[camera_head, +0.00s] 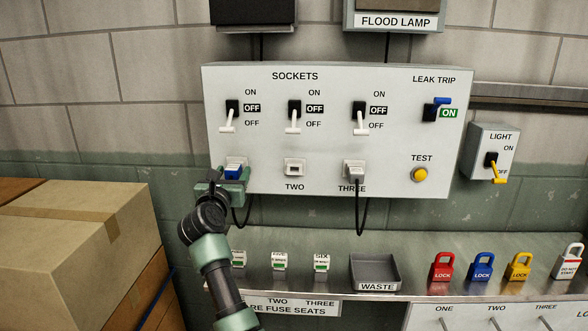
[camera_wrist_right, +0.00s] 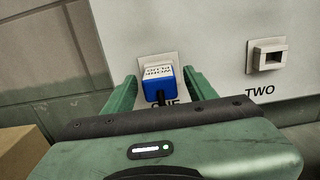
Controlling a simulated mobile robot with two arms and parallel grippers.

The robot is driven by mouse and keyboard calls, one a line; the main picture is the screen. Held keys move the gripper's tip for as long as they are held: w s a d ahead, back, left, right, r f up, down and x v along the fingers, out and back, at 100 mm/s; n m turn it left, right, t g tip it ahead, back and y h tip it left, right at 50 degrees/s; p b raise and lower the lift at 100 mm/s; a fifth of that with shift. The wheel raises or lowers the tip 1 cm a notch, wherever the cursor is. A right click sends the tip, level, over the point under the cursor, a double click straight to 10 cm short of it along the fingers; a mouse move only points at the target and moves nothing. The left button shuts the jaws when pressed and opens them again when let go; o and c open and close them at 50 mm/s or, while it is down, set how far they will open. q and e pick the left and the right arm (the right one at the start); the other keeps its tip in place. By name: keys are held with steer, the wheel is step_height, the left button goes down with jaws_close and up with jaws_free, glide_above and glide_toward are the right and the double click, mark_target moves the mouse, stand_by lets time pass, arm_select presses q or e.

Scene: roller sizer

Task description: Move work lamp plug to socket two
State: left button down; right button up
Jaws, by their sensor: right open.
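The work lamp plug (camera_head: 234,173) is blue with a white label and sits in socket one at the left of the sockets panel. In the right wrist view the plug (camera_wrist_right: 158,86) stands between the two fingers of my right gripper (camera_wrist_right: 160,92), which are open and have a gap on each side of it. The head view shows my right gripper (camera_head: 232,178) at the plug, partly covering socket one. Socket two (camera_head: 294,169) is empty; it also shows in the right wrist view (camera_wrist_right: 268,57). My left gripper is not in view.
A white plug (camera_head: 354,170) with a black cable is in socket three. Three white switches stand above the sockets, handles down. The yellow test button (camera_head: 420,174) is at right. A waste tray (camera_head: 375,270), fuses and padlocks line the shelf below. Cardboard boxes (camera_head: 70,240) stand at left.

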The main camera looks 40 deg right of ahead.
mark_target(231, 175)
stand_by(0.4)
jaws_close()
steer(key=shift+a, duration=0.15)
steer(key=shift+p+v, duration=0.55)
steer(key=shift+v, duration=2.35)
steer(key=shift+s, duration=0.1)
